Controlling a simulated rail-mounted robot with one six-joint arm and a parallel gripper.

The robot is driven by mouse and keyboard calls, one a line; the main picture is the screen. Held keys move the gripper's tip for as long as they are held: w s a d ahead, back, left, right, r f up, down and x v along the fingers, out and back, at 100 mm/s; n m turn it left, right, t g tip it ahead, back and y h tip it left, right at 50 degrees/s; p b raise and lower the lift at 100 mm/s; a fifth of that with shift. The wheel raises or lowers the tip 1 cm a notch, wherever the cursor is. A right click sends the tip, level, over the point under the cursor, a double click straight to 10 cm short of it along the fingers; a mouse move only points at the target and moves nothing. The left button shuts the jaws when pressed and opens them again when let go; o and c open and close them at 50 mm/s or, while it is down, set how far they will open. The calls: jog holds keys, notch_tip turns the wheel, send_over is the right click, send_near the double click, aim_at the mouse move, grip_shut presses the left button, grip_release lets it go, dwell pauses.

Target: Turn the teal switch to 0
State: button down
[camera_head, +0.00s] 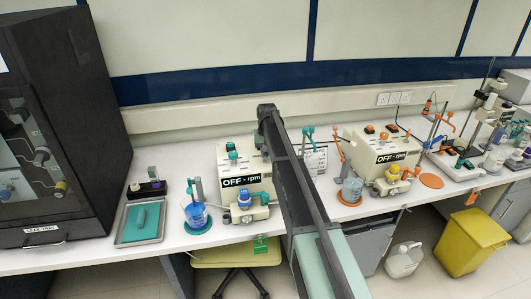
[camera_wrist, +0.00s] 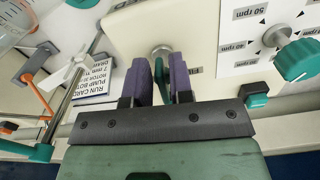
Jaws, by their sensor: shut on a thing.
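My gripper (camera_wrist: 161,82) has purple finger pads and is shut on what appears to be the teal switch (camera_wrist: 161,62), at a round metal collar on the cream machine's panel (camera_wrist: 205,25). The pads hide most of the switch, so I cannot tell its setting. A separate teal knob (camera_wrist: 298,60) sits on a metal dial with rpm labels to the right, apart from the fingers. In the head view my arm crosses the middle and I cannot make out the gripper. A cream machine (camera_head: 236,172) with an "OFF - rpm" display stands left of the arm.
A black and teal button (camera_wrist: 257,95) lies just right of my fingers. A white stirrer-like piece (camera_wrist: 70,68) and a printed card (camera_wrist: 95,80) are at the left. A second cream machine (camera_head: 372,150) and a beaker (camera_head: 195,214) share the bench. A tray (camera_head: 141,222) lies at the left.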

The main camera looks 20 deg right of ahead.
jog(key=n, duration=0.2)
jog(key=d+n, duration=0.1)
jog(key=n, duration=0.2)
jog(key=shift+n, duration=0.3)
jog(key=shift+w+d+n, duration=0.1)
jog(key=shift+d+n, duration=0.05)
jog(key=shift+n, duration=0.95)
jog(key=shift+w+d+n, duration=0.1)
jog(key=shift+n, duration=1)
jog(key=c, duration=1)
grip_release()
notch_tip(320, 180, up, 11)
jog(key=p, duration=1)
jog(key=shift+f+p, duration=0.1)
jog(key=shift+p, duration=0.3)
